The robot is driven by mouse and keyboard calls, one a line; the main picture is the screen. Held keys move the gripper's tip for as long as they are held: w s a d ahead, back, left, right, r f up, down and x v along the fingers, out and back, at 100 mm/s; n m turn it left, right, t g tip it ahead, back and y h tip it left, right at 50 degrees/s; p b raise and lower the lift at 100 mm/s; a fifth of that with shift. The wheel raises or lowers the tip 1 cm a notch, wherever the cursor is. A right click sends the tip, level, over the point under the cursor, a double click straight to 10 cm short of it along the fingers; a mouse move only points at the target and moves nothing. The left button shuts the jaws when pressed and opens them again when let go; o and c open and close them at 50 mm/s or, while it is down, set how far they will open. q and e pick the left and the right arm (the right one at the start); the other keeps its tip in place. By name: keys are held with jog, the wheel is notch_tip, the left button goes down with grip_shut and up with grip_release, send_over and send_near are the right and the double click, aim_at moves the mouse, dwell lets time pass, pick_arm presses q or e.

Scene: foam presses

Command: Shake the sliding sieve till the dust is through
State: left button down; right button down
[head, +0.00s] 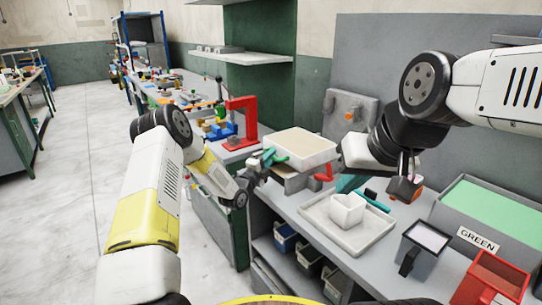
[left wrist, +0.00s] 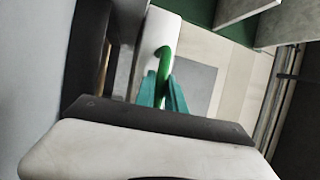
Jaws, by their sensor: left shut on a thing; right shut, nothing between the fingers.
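The sliding sieve (head: 300,147) is a pale, shallow square frame with a beige surface inside, sitting over grey supports on the bench. My left gripper (head: 269,158) is at its left side, teal fingers closed around a green handle. In the left wrist view the green handle (left wrist: 164,62) curves between the teal fingers (left wrist: 162,92), against a pale wall. My right gripper (head: 350,183) is shut and empty, right of the sieve and above the tray. Whether dust lies on the sieve or beneath it is too small to tell.
A white tray (head: 318,219) with a white cup (head: 347,209) stands in front of the sieve. To the right are a grey bin labelled GREEN (head: 505,205), a small grey container (head: 424,246) and a red one (head: 490,280). A red press (head: 240,120) stands behind left.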

aim_at(283, 156)
dwell(0.6)
pick_arm(q)
jog(key=w+d, duration=0.1)
jog(key=d, duration=0.1)
jog(key=w+d, duration=0.4)
jog(key=shift+d, duration=0.35)
jog(key=c, duration=1.4)
grip_release()
jog(key=shift+d, duration=0.15)
jog(key=v, duration=0.7)
jog(key=shift+s+a, duration=0.2)
jog(key=shift+s, duration=0.1)
